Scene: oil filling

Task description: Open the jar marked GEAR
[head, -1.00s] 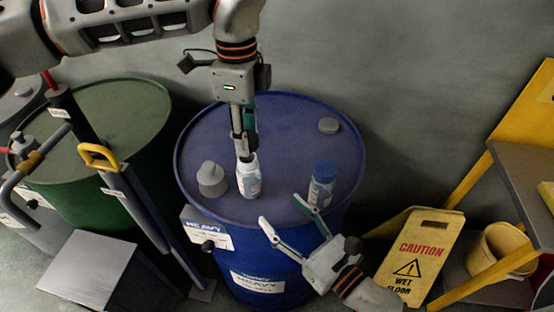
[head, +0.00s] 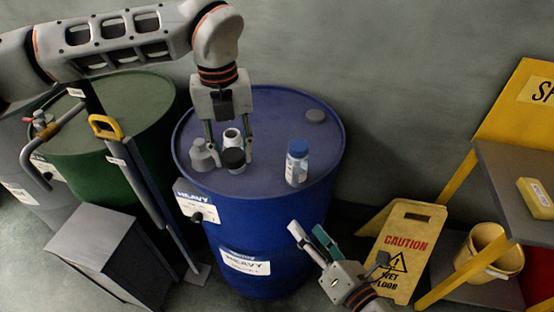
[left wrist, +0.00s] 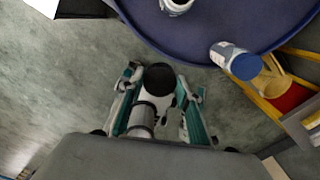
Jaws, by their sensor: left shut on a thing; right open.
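A white jar (head: 232,132) stands upright and uncapped on the blue drum (head: 290,200), its round mouth showing. My left gripper (head: 231,160) is shut on a dark round cap (head: 234,161), which it holds in front of the open jar, apart from it. The cap also shows between the fingers in the left wrist view (left wrist: 159,77). A blue-capped jar (head: 297,163) stands to the right, and a grey jar (head: 203,156) to the left. The jar labels are too small to read. My right gripper (head: 308,231) is open and empty in front of the drum.
A hand pump (head: 135,165) and a green drum (head: 115,115) stand left. A caution sign (head: 400,250), a yellow bucket (head: 488,252) and a yellow-legged table (head: 515,190) are right.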

